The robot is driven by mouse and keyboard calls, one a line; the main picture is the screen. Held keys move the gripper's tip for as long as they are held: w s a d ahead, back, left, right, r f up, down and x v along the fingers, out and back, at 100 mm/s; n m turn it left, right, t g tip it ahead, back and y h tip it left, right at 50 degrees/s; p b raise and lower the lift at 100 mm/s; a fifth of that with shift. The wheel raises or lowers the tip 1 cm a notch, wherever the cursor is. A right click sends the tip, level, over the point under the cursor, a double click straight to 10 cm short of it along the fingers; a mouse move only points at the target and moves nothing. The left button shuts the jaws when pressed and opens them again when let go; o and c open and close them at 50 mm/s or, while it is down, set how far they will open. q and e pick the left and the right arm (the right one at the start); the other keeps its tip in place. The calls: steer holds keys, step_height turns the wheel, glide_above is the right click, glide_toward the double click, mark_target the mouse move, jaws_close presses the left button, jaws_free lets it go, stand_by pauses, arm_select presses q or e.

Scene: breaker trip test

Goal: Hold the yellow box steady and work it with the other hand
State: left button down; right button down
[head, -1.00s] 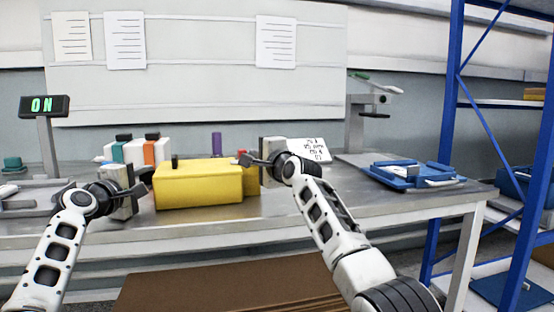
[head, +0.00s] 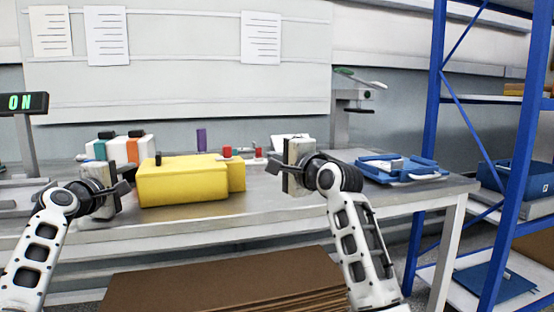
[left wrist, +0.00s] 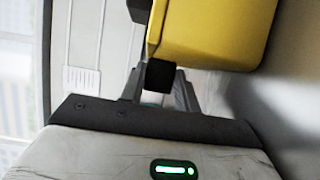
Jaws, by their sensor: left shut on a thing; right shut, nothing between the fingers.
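The yellow box (head: 185,184) sits on the metal bench, with a small black part (head: 158,160) standing at its top left. A red button-like part (head: 227,152) shows at its top right. My left gripper (head: 128,184) is at the box's left end and shut on it; the box also fills the upper right of the left wrist view (left wrist: 215,30). Its exact grip is partly hidden. My right gripper (head: 285,181) is shut and empty, to the right of the box and apart from it.
White, teal and orange items (head: 133,150) and a purple cylinder (head: 201,140) stand behind the box. A second red part (head: 258,153) is to its right. A blue tray (head: 435,169) lies farther right. Blue shelving (head: 437,130) bounds the right.

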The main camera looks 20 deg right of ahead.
arm_select(q)
steer(key=shift+r, duration=0.1)
steer(key=c, duration=0.9)
jaws_free()
steer(key=shift+c, duration=0.2)
